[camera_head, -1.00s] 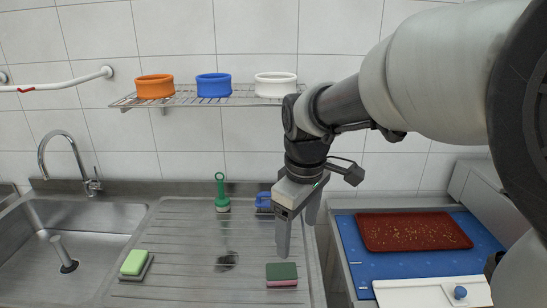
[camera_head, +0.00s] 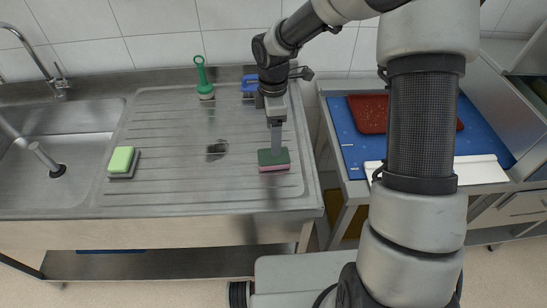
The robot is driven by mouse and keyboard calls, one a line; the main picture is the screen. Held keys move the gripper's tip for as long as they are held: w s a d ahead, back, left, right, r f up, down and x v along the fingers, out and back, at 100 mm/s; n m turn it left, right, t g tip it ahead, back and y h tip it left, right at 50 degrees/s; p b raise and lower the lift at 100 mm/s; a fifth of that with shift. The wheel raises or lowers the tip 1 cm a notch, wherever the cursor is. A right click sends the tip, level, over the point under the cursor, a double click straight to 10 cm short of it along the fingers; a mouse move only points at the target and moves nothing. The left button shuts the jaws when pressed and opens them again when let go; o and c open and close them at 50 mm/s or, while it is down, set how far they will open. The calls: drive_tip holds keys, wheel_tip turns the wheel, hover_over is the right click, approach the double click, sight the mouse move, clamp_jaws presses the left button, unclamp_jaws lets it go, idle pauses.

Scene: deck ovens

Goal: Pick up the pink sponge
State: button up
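The pink sponge (camera_head: 274,168) lies on the ribbed steel drainboard near its right front. It has a dark green top face and a pink lower layer. My gripper (camera_head: 276,149) points straight down at the sponge from above, its fingers overlapping the sponge's back edge in the picture. The fingers line up one behind the other, so I cannot tell how far apart they are or whether they touch the sponge.
A light green sponge (camera_head: 121,160) lies left on the drainboard (camera_head: 185,130). A green-handled brush (camera_head: 203,80) and a blue-handled brush (camera_head: 250,86) stand at the back. The sink basin (camera_head: 60,145) is left. A blue surface with a dark red tray (camera_head: 370,114) is right.

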sight(274, 159)
wheel_tip(274, 159, down, 3)
drive_tip(key=shift+f, duration=0.2)
drive_tip(key=shift+s+f, duration=0.2)
drive_tip(key=shift+f, duration=2.45)
drive_tip(key=shift+c, duration=0.5)
drive_tip(key=c, duration=1)
